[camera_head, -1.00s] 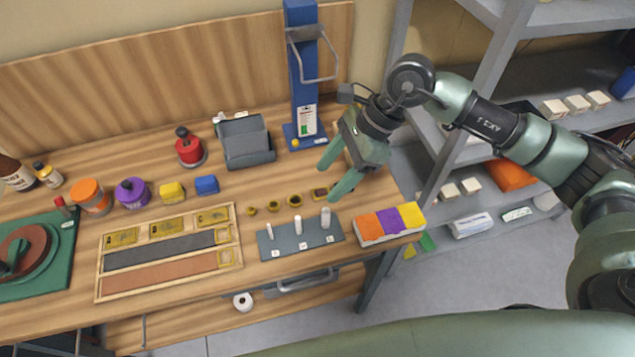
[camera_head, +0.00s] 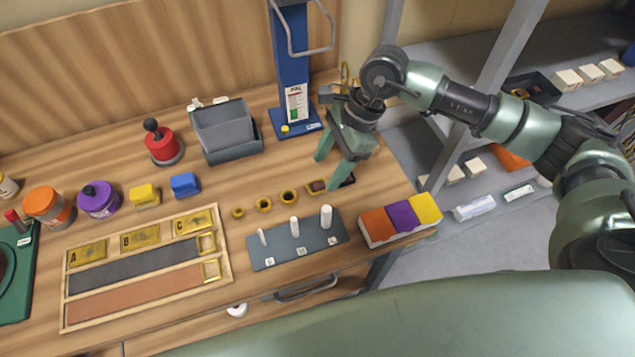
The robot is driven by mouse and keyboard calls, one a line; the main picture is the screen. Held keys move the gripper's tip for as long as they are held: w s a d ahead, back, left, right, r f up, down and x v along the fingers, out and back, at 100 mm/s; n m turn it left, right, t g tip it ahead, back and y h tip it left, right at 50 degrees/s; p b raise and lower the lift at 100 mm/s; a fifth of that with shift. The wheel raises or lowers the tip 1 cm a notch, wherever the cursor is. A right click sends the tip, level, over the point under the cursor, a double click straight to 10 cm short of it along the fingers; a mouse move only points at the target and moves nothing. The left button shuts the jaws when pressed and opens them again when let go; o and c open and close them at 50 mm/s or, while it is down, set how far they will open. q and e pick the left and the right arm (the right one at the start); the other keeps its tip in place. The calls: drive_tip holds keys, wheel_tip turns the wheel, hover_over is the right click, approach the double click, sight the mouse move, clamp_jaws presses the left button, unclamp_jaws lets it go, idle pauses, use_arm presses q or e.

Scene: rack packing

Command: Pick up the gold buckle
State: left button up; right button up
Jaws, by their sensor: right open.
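A small gold-rimmed rectangular piece (camera_head: 312,189) with a dark reddish-brown middle lies on the bench; it looks like the gold buckle. My right gripper (camera_head: 328,172) is open and points down over it, its fingers spread. The nearer finger covers part of the piece, and I cannot tell whether it touches. Two other square gold buckles, an upper one (camera_head: 207,243) and a lower one (camera_head: 211,269), sit at the right ends of the strap slots in a wooden tray (camera_head: 228,262). My left gripper is not in view.
Several gold rings (camera_head: 264,205) lie left of the piece. A grey peg board (camera_head: 262,254) with white pegs and a box of orange, purple and yellow blocks (camera_head: 372,239) stand in front. A blue press (camera_head: 293,65) stands behind, with a grey bin (camera_head: 222,125) to its left.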

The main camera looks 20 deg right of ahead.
sight(318, 185)
drive_tip(key=p+x, duration=0.2)
drive_tip(key=x, duration=0.1)
drive_tip(key=shift+s+a+f, duration=0.15)
drive_tip(key=shift+f, duration=0.15)
drive_tip(key=shift+a+f, duration=0.15)
drive_tip(key=shift+f, duration=0.4)
clamp_jaws()
drive_tip(key=shift+r, duration=0.1)
